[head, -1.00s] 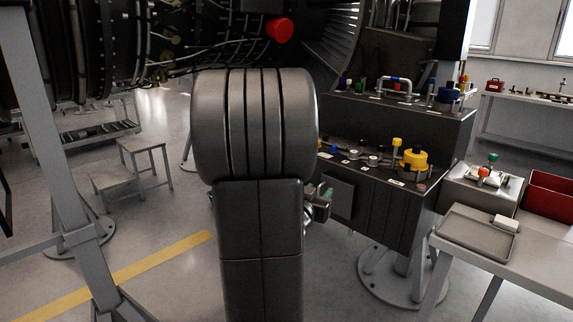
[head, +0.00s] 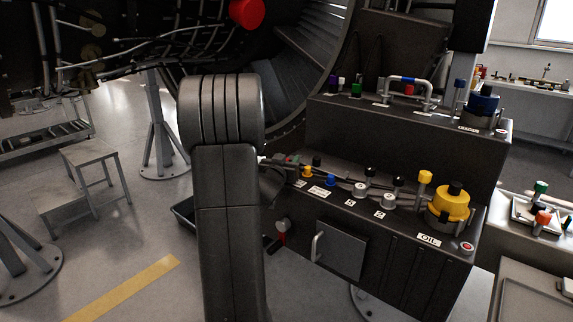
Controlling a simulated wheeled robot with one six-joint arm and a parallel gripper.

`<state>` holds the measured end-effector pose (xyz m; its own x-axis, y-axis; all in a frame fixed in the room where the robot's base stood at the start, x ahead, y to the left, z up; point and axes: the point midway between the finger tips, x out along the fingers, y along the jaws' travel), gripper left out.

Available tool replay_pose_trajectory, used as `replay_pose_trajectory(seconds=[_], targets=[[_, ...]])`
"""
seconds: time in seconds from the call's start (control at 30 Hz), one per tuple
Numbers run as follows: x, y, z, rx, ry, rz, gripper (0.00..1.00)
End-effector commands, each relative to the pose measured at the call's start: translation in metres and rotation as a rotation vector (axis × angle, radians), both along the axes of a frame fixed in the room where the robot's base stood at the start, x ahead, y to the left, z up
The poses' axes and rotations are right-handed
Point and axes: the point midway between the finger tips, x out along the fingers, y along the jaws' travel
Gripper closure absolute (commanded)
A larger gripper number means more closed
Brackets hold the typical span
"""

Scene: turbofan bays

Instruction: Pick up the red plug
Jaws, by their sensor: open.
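A bright red, round-ended piece (head: 247,12) shows at the top, against the dark engine; it is the largest red plug-like thing in view. A smaller red bit (head: 282,238) shows low beside my arm, left of the dark console, too small to make out. I cannot tell for certain which is the red plug. My thick grey arm stands upright at the centre left, below the large red piece.
The stepped dark console (head: 400,130) carries coloured plugs, a yellow cap (head: 450,203), a blue cap (head: 482,103) and a handled door (head: 342,250). A grey step stool (head: 90,185) and stand (head: 162,130) are left.

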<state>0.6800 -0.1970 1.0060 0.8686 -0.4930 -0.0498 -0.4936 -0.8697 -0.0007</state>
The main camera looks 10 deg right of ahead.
Motion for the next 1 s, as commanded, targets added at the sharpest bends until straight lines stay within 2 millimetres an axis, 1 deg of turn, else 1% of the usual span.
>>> replay_pose_trajectory(seconds=[0.23,0.27,0.4,0.47,0.83,0.93,1.0], targets=[[0.002,-0.001,0.000,0.000,0.000,0.001,0.59],[0.002,-0.001,0.000,0.000,0.000,0.001,0.63],[0.002,-0.001,0.000,0.000,0.000,0.001,0.90],[0.002,-0.001,0.000,0.000,0.000,0.001,1.00],[0.002,-0.001,0.000,0.000,0.000,0.001,1.00],[0.002,-0.001,0.007,0.000,-0.001,0.000,1.00],[0.002,-0.001,0.018,-0.001,-0.003,0.001,1.00]])
